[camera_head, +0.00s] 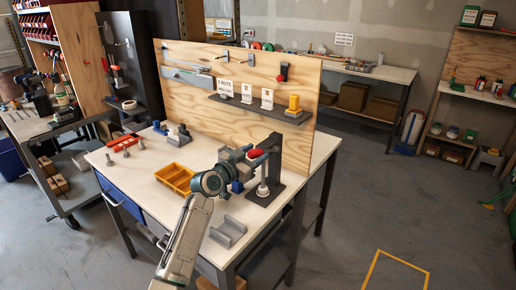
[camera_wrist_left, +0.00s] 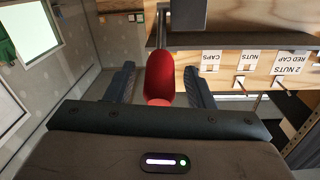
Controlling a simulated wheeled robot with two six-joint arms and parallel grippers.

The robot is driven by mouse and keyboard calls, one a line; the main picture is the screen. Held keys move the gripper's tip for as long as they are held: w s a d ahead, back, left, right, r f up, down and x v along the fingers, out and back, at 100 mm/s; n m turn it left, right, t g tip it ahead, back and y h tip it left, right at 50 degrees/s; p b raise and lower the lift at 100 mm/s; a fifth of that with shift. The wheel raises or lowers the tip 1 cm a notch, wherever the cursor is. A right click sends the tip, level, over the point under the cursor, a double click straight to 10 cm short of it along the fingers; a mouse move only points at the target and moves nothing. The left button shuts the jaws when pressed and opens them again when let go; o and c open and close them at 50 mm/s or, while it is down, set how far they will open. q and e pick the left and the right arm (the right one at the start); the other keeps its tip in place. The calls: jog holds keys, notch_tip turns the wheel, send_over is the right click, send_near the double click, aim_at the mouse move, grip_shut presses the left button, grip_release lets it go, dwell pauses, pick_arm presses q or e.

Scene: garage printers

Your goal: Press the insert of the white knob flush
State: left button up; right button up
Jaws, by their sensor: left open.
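A small press (camera_head: 295,179) with a dark base and post stands at the right end of the workbench. Its red lever grip (camera_head: 256,153) also shows in the left wrist view (camera_wrist_left: 160,78). My left gripper (camera_head: 247,157) is open, with its fingers on either side of the red grip; I cannot tell whether they touch it. A white piece, apparently the white knob (camera_head: 262,189), sits low in the press under the ram. Its insert is too small to make out. My right gripper is not in view.
A plywood board (camera_head: 235,68) with a labelled shelf rises behind.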

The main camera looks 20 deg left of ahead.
pick_arm(q)
jog(key=shift+x, duration=0.85)
jog(key=shift+c, duration=0.2)
grip_shut()
jog(key=shift+r, duration=0.1)
